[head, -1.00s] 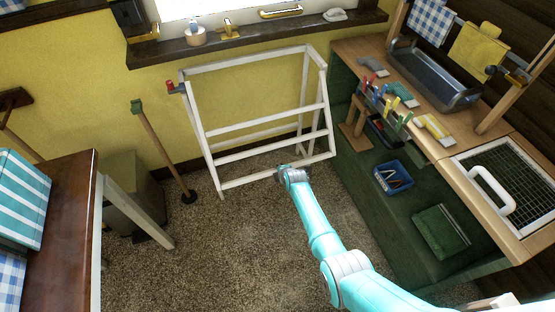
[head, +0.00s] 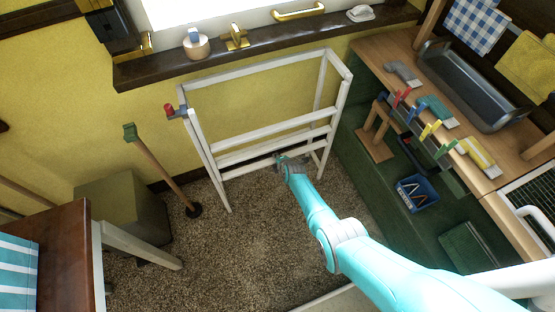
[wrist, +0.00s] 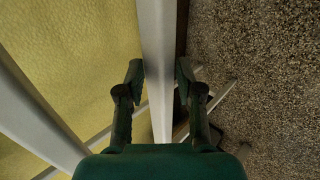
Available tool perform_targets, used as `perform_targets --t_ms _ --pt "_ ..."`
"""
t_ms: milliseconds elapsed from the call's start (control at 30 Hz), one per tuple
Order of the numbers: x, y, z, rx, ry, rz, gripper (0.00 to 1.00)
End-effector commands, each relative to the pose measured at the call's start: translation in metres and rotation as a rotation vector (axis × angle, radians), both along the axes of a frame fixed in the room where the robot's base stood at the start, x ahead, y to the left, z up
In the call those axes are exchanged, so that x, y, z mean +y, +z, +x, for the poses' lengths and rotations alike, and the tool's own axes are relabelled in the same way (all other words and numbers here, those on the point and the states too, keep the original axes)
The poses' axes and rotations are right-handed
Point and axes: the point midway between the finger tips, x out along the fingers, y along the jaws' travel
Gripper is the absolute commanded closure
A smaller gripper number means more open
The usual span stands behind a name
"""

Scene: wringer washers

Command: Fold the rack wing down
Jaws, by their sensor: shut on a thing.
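The white rack (head: 265,65) stands against the yellow wall in the head view. Its wing (head: 275,135), a white frame with several crossbars, hangs steeply down on the rack's near side. My gripper (head: 284,161) is at the wing's lowest crossbar, near its middle. In the wrist view a white bar (wrist: 157,35) runs between the two dark fingers of my gripper (wrist: 159,72), which are shut on it. My wrist hides part of that bar in the head view. A dark fitting with a red end (head: 170,110) sits at the rack's upper left corner.
A workbench (head: 405,95) with tools and clips stands to the right, with a blue bin (head: 416,193) below it. A green-topped pole (head: 160,165) and a dark wooden table (head: 65,250) are at left. Carpet (head: 245,245) before the rack is clear.

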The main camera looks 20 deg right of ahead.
Motion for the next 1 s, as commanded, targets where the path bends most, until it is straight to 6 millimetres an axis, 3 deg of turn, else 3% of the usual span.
perform_targets --t_ms 33,500,533,1000 --pt "0.0003 -0.0198 -0.0204 0.044 0.001 0.004 1.0" --pt "-0.0005 -0.0198 -0.0205 0.044 -0.001 0.005 1.0" --pt "-0.0006 -0.0198 -0.0205 0.043 -0.001 0.005 0.52" --pt "-0.0003 -0.0182 -0.0187 0.04 -0.001 0.005 0.52"
